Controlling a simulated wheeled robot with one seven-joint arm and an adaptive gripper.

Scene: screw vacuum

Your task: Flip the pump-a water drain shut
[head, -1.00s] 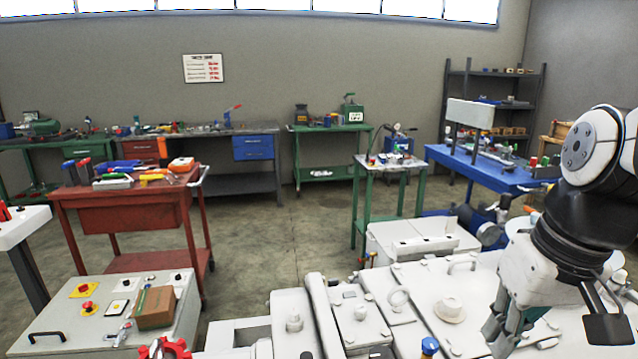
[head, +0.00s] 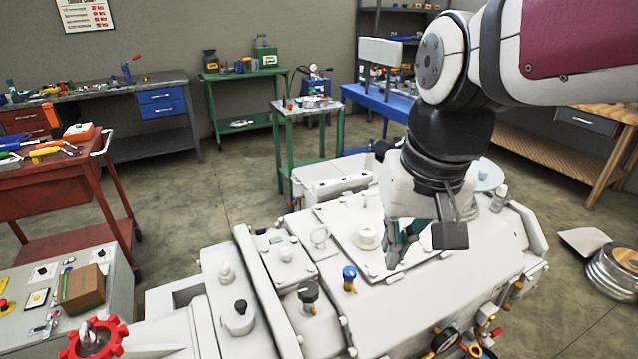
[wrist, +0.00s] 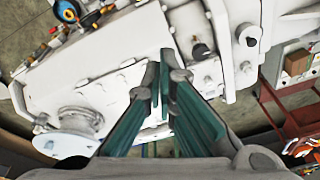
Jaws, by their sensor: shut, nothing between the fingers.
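The white vacuum pump (head: 390,305) fills the lower middle of the head view. Several small fittings with red, brass and yellow parts (head: 490,310) sit on its near right side. I cannot tell which one is the pump-a water drain, or whether it is open. In the wrist view, some small coloured fittings (wrist: 90,18) show at the top left, apart from the fingers. My gripper (head: 396,258) hangs over the pump's top, its green fingers partly hidden by my wrist. In the wrist view my gripper (wrist: 163,68) is shut, with its fingertips together and empty.
A blue-capped fitting (head: 349,278) and a black knob (head: 307,292) stand up from the pump's top. A red handwheel (head: 95,338) is at the lower left. A grey control box (head: 110,275) and red cart (head: 70,200) stand left. Floor is open behind the pump.

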